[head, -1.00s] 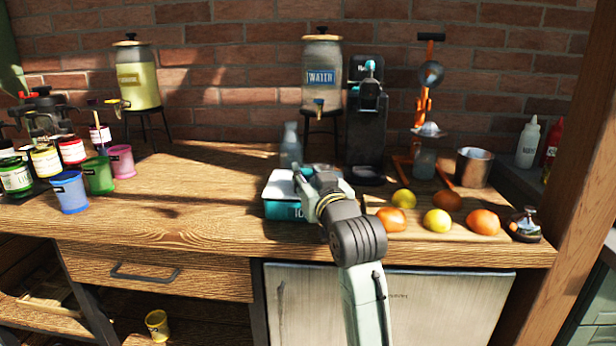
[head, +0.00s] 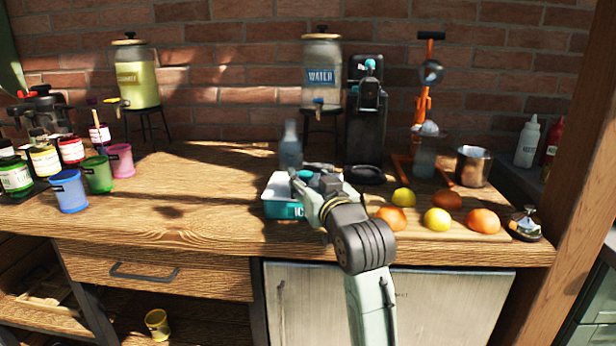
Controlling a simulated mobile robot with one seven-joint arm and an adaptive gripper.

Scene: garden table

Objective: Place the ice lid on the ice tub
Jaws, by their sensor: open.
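The ice tub (head: 283,209) is a teal box with white lettering on its front, standing near the counter's front edge, left of the fruit. Its upper part looks white, and my gripper hides its right side. My gripper (head: 314,174) is open over the right part of the tub, with its fingers at the tub's top. A small teal piece (head: 305,175) shows between or beside the fingers. I cannot tell whether it belongs to the ice lid. No separate lid is clearly visible, and whether one lies on the tub is unclear.
A pale bottle (head: 290,146) stands just behind the tub. A black machine (head: 366,125) and the water dispenser (head: 321,76) stand behind. Oranges and lemons (head: 437,220) lie to the right. The wooden counter (head: 200,200) is clear left of the tub.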

